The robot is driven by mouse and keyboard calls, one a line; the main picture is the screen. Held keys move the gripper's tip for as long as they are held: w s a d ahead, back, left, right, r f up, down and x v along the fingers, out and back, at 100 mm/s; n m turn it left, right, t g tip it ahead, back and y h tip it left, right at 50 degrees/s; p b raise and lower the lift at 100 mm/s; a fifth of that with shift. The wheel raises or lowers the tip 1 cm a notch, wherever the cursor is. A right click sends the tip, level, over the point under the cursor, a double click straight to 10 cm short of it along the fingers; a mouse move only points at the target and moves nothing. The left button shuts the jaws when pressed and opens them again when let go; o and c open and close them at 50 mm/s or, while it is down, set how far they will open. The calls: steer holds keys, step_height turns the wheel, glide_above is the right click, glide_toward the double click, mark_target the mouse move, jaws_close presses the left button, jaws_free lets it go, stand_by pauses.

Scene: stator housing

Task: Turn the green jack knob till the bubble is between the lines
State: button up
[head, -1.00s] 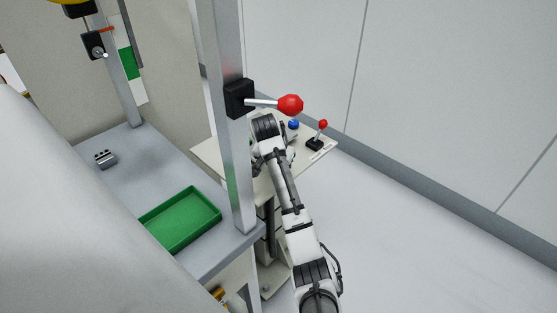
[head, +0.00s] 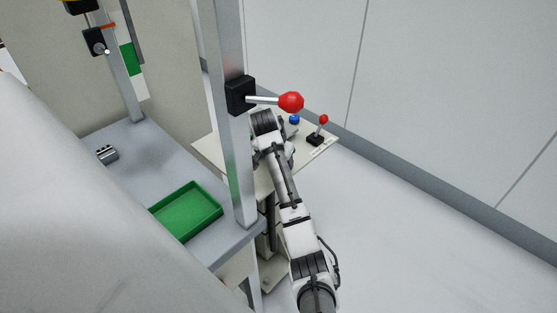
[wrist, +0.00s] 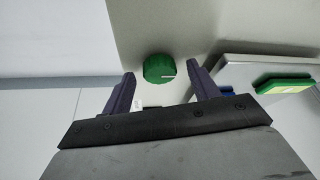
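The green jack knob (wrist: 155,68) shows in the wrist view, round and ribbed, with a white mark on its right side. My gripper (wrist: 162,74) is open, with one dark finger to the left of the knob and one to the right. A gap shows on both sides, so neither finger appears to touch it. In the head view my arm covers the knob, and my fingers are mostly hidden. I cannot make out the bubble or its lines in either view.
A cream side table (head: 258,183) carries a red-knobbed lever (head: 319,130) and a blue knob (head: 294,119). A metal post with a larger red-ball lever (head: 289,102) stands close to my arm. A green tray (head: 187,211) lies on the grey bench. Open floor is at right.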

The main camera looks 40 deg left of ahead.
steer(key=b+v, duration=0.1)
steer(key=v, duration=0.4)
steer(key=shift+b, duration=0.3)
steer(key=p+v, duration=0.7)
steer(key=shift+p, duration=0.4)
stand_by(0.4)
